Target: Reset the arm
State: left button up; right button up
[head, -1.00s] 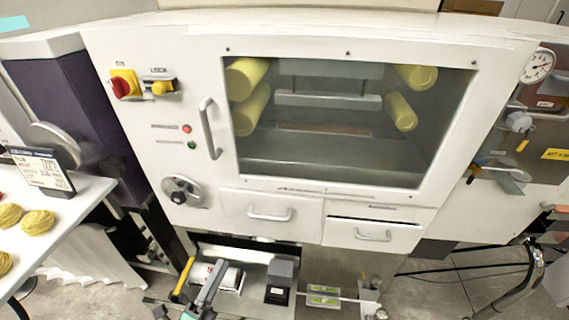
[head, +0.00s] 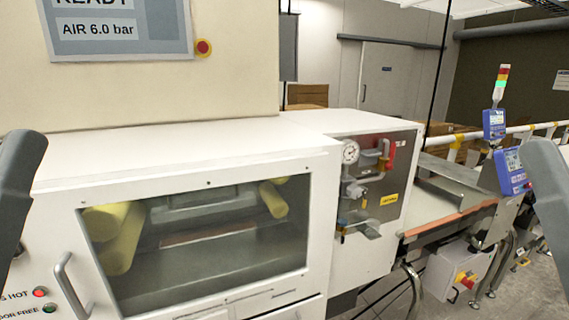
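A grey rounded part of my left arm shows at the left edge of the head view, and a matching grey part of my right arm shows at the right edge. Both rise upright from below and are cut off by the picture's borders. Neither gripper's fingers can be seen, so what they hold, if anything, is hidden.
A white machine (head: 190,150) with a glass window (head: 200,240) and yellow rollers (head: 122,240) fills the left and middle. A gauge panel (head: 375,185) is on its right side. Beyond are a conveyor (head: 445,220), blue display boxes (head: 510,170) and a signal tower (head: 500,85).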

pick_arm(q)
notch_tip(320, 180, up, 37)
jog(key=w+n+p, duration=0.1)
jog(key=p, duration=3.7)
jog(key=shift+g, duration=0.3)
